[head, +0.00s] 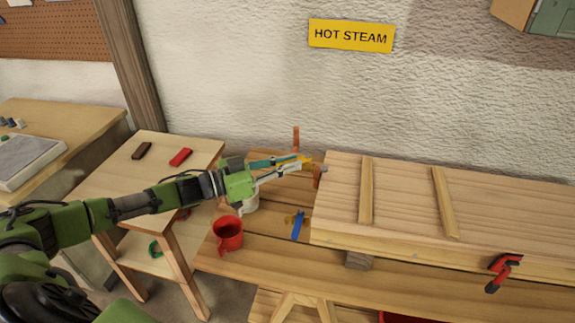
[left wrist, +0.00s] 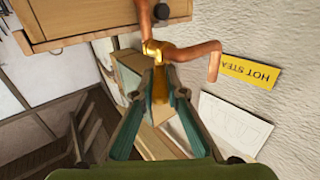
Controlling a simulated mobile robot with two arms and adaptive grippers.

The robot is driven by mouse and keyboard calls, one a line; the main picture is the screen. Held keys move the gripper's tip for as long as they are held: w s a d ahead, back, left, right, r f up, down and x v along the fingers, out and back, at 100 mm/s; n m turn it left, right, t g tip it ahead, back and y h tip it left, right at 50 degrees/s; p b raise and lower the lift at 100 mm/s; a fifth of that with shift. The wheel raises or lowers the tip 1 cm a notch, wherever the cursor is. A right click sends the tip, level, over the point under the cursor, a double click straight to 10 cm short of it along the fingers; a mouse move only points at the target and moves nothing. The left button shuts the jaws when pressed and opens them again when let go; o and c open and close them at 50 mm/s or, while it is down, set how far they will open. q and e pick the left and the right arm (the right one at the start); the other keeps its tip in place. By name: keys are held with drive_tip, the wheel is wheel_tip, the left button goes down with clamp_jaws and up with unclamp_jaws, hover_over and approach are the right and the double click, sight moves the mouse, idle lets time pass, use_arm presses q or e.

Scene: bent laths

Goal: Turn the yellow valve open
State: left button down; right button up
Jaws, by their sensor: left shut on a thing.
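The yellow valve (head: 308,161) sits on a copper pipe (head: 296,138) at the left end of the long wooden box. In the left wrist view the brass-yellow valve body (left wrist: 153,48) joins the copper pipe (left wrist: 203,52), and its lever (left wrist: 159,88) points down between my fingers. My left gripper (head: 299,165) is shut on the valve's lever, one finger on each side. The fingers hide part of the lever in the head view. My right gripper is not in view.
The wooden box (head: 405,205) lies on the bench right of the valve. A red mug (head: 228,238), a white cup (head: 251,204) and a blue-handled tool (head: 298,226) stand or lie below my left gripper. A red clamp (head: 503,268) is at the box's front. The wall is close behind.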

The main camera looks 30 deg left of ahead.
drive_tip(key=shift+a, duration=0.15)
use_arm(q)
drive_tip(key=c, duration=2)
unclamp_jaws()
drive_tip(key=shift+c, duration=0.2)
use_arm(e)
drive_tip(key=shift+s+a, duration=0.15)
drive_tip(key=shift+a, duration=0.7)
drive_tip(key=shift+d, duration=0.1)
use_arm(q)
drive_tip(key=shift+s, duration=0.1)
drive_tip(key=v, duration=1.1)
drive_tip(key=shift+s+a, duration=0.25)
drive_tip(key=shift+a, duration=0.05)
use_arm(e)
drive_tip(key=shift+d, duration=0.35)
